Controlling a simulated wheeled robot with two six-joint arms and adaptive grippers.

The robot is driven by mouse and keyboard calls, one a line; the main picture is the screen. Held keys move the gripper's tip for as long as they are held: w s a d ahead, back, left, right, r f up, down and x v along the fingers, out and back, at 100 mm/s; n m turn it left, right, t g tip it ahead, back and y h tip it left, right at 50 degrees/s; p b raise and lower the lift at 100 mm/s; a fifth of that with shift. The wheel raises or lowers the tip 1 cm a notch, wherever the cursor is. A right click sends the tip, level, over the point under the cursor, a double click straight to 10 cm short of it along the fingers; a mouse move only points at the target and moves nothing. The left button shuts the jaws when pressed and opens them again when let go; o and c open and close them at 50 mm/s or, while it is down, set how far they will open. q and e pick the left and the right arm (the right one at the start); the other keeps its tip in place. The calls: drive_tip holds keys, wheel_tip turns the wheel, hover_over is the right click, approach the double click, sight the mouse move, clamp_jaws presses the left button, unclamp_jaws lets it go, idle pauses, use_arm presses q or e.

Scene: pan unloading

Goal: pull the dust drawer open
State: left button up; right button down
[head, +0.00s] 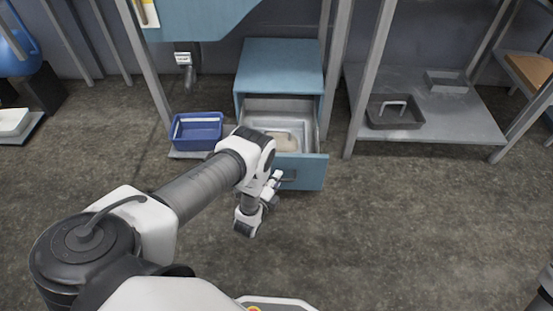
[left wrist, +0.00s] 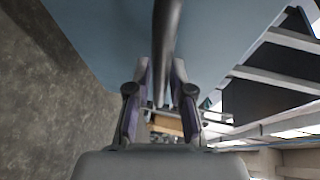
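The blue-fronted dust drawer (head: 308,172) stands pulled out from under a blue cabinet in the head view. A pale tray with light dust-like matter (head: 284,141) is inside it, partly hidden by my left arm. My left gripper (head: 278,178) is at the drawer front, at the handle (head: 288,180). In the left wrist view the dark handle bar (left wrist: 165,35) runs between the two fingers of my left gripper (left wrist: 163,72), which close on it from both sides. The blue drawer front (left wrist: 225,35) fills the top of that view. My right gripper is out of view.
A blue bin (head: 197,130) stands on a low shelf left of the drawer. A metal rack (head: 455,125) with a dark handled tray (head: 396,112) stands to the right. The floor (head: 400,220) in front and to the right is clear.

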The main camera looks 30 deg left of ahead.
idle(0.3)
use_arm(q)
drive_tip(key=v, duration=1.2)
